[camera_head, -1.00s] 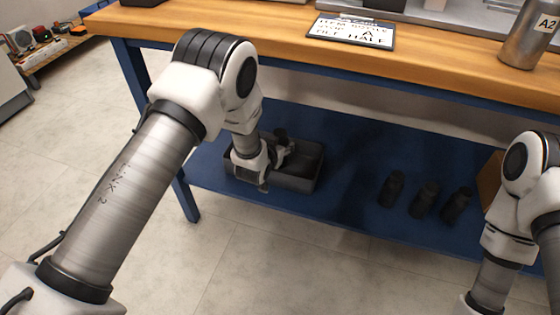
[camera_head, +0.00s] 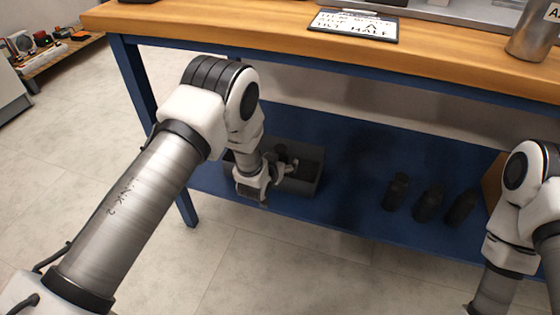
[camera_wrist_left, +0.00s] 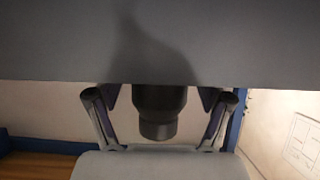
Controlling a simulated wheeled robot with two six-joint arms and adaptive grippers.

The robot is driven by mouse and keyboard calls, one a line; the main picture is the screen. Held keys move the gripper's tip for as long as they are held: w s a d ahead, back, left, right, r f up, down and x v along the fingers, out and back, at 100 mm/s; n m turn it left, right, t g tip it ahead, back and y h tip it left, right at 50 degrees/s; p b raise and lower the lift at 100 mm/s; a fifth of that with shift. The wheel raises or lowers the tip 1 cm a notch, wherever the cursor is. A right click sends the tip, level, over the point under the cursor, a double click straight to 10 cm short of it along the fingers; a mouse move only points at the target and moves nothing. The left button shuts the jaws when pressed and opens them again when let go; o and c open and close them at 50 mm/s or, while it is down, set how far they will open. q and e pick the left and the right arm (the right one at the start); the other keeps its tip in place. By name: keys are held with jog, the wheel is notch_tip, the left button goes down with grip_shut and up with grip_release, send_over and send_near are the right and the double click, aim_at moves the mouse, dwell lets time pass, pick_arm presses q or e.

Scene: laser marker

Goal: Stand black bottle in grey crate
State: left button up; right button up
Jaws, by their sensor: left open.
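The grey crate (camera_head: 308,186) sits on the blue lower shelf, partly hidden behind my left arm. My left gripper (camera_head: 286,166) is low at the crate, pointing to the right over its inside. In the left wrist view a black bottle (camera_wrist_left: 158,112) stands between the two fingers of my left gripper (camera_wrist_left: 160,96), which are spread open with gaps on both sides. The bottle is hard to make out in the head view. Three more dark bottles (camera_head: 397,191) (camera_head: 428,203) (camera_head: 460,207) stand on the shelf to the right. My right gripper is out of view.
The blue shelf (camera_head: 350,190) is clear between the crate and the bottles. The wooden worktop (camera_head: 260,34) overhangs it, with a sign (camera_head: 355,24) and a metal canister (camera_head: 532,38) on top. A brown box (camera_head: 496,180) is at the shelf's right.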

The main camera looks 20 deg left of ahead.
pick_arm(q)
jog(key=shift+r, duration=0.2)
jog(key=p+v, duration=0.6)
jog(key=v, duration=0.6)
jog(key=s+a+f+g, duration=0.1)
jog(key=s+f+g, duration=0.2)
jog(key=s, duration=0.8)
jog(key=s+a+f+g, duration=0.2)
jog(key=s+f+g, duration=0.2)
jog(key=s, duration=0.7)
jog(key=s+a+f+n+g, duration=0.1)
jog(key=s+f+g, duration=0.3)
jog(key=s, duration=0.6)
jog(key=shift+s+a+g, duration=0.4)
jog(key=shift+a+g, duration=0.35)
jog(key=shift+g, duration=0.05)
